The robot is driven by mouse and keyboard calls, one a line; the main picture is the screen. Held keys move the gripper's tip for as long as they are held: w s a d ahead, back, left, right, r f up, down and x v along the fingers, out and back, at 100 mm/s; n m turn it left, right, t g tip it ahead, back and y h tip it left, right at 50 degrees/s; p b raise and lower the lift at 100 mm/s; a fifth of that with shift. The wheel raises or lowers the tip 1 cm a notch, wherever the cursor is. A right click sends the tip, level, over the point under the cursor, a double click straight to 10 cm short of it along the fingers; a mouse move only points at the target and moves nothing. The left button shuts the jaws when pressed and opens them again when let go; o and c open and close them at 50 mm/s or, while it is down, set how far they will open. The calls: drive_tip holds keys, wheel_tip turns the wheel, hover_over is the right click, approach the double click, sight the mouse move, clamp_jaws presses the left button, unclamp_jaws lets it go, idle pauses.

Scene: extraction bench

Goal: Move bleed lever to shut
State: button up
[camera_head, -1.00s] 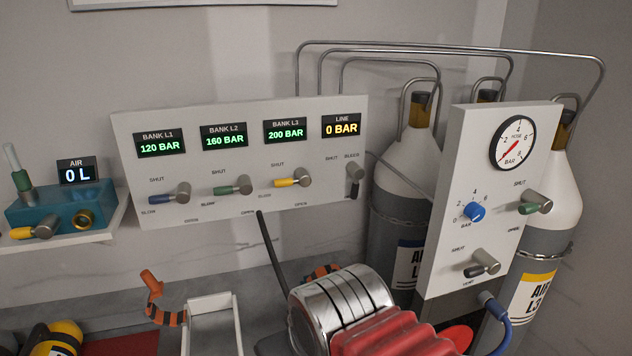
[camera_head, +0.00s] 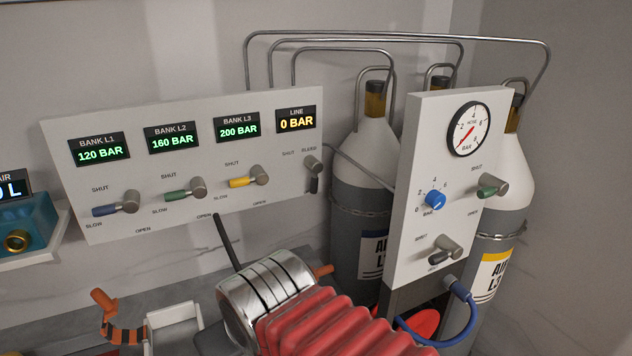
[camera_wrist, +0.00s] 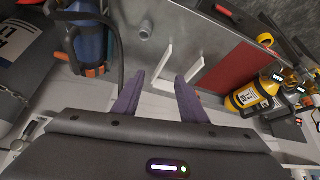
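The LINE display (camera_head: 296,119) above reads 0 BAR. My gripper (camera_wrist: 158,85) shows in the wrist view with two purple fingers apart and nothing between them. The fingertips do not show in the head view, and the bleed lever cannot be made out in the wrist view, so their distance is unclear.
Blue, green and yellow bank levers (camera_head: 248,180) stick out left of the bleed lever. The hose panel (camera_head: 408,220) with gauge stands at right before gas cylinders (camera_head: 372,165). An orange-handled striped hose (camera_head: 106,305) and a white bracket (camera_head: 172,320) are at lower left.

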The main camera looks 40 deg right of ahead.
drive_tip(key=w+d+r+m+t+h, duration=0.1)
drive_tip(key=w+d+m+t+h, duration=0.1)
drive_tip(key=w+d, duration=0.55)
drive_tip(key=w+d+r+m+t+h, duration=0.1)
drive_tip(key=w+d+m+t+h, duration=0.3)
drive_tip(key=d, duration=0.6)
drive_tip(key=w+d+r+t+h, duration=0.1)
drive_tip(key=d+r+t, duration=0.2)
drive_tip(key=d, duration=1.1)
drive_tip(key=shift+w+d+r+t+h, duration=0.15)
drive_tip(key=shift+w+d+t+h, duration=0.05)
drive_tip(key=shift+d+t+h, duration=0.2)
drive_tip(key=shift+w, duration=0.1)
